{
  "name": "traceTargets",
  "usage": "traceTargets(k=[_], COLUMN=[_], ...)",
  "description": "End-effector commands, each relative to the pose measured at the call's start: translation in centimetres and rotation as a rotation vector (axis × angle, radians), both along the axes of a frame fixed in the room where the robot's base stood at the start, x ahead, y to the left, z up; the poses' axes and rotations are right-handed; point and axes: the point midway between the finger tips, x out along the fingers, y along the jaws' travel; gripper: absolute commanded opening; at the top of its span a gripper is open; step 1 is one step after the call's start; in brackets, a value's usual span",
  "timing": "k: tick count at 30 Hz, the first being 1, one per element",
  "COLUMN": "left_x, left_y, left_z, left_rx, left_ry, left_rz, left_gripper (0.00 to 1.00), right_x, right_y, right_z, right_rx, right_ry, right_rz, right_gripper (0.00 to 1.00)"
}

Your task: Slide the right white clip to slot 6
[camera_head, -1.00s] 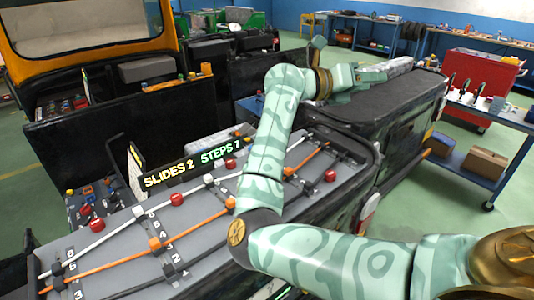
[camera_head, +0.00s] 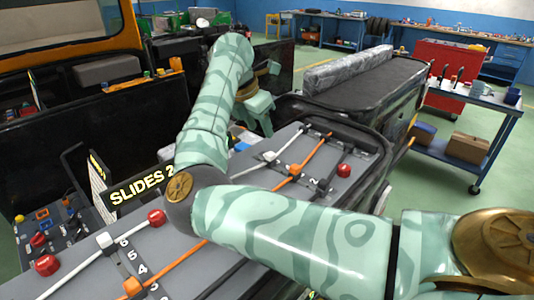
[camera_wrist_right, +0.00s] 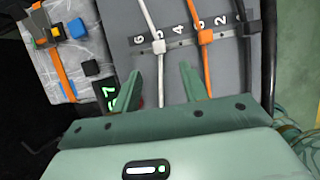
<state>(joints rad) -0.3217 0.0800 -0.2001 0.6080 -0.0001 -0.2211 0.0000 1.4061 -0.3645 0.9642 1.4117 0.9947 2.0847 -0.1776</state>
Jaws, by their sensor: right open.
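The right white clip (camera_head: 269,156) sits on the white rod at the far end of the grey panel. In the right wrist view this white clip (camera_wrist_right: 159,46) is below the printed 5, just right of the 6. My right gripper (camera_wrist_right: 161,78) is open and empty, its two fingers apart with the white rod between them; the clip is beyond the fingertips. In the head view my right gripper (camera_head: 258,112) hangs beside the clip, to its upper left, partly hidden by my arm. My left gripper is not in view.
An orange clip (camera_wrist_right: 205,36) sits on the neighbouring rod below the 3, and a black clip (camera_wrist_right: 250,27) is farther right. The near half has another white clip (camera_head: 104,239), an orange clip (camera_head: 131,286) and red knobs (camera_head: 157,218). A lettered display (camera_head: 142,190) stands along the panel's left edge.

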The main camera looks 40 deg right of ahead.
Motion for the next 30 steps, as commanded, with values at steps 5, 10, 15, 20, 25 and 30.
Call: traceTargets(k=[5,10,15,20,25,30], left_x=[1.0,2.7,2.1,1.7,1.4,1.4], left_y=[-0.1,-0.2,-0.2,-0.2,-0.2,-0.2], left_z=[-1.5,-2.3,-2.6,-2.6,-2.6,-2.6], left_rx=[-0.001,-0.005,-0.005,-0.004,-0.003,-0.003], left_ry=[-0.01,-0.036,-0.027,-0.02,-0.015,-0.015], left_rz=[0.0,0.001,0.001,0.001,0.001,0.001], left_gripper=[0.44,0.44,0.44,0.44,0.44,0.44], right_x=[0.2,0.2,0.3,0.3,0.3,0.3], right_y=[-1.8,-3.1,-3.8,-4.0,-4.0,-3.9], right_z=[-4.8,-7.8,-9.2,-9.5,-9.5,-9.5], right_rx=[-0.001,-0.002,-0.002,-0.002,-0.002,-0.002], right_ry=[0.006,0.004,0.003,0.001,0.001,0.001], right_rz=[-0.001,-0.001,0.0,0.001,0.001,0.001], right_gripper=[0.44,0.44,0.44,0.44,0.44,0.0])
